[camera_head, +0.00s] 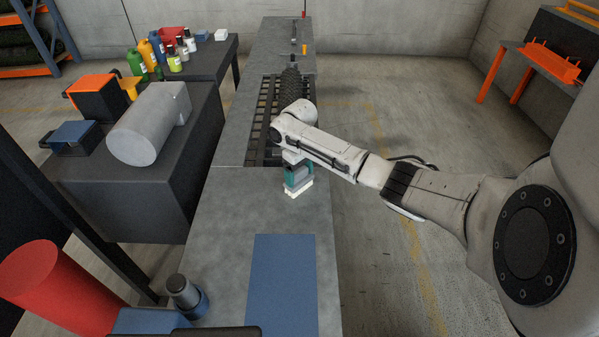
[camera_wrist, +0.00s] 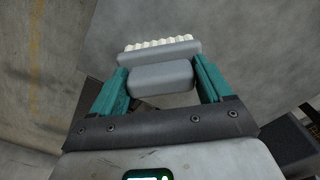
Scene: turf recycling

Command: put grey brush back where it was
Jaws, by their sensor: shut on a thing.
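My gripper (camera_head: 298,179) hangs low over the grey workbench (camera_head: 222,225), just in front of the black grate. Its teal fingers (camera_wrist: 161,68) are shut on the grey brush (camera_wrist: 160,80), gripping the block of its body from both sides. The brush has a grey back and a row of white bristles on the side away from my palm. In the head view only its pale lower part shows below the fingers. I cannot tell whether the bristles touch the bench.
A blue mat (camera_head: 281,285) lies on the near bench. A black grate (camera_head: 266,108) with a dark ribbed roll (camera_head: 290,86) is behind my gripper. A small dark-topped cylinder (camera_head: 184,293) stands at near left. Bench around the brush is bare; its right edge is close.

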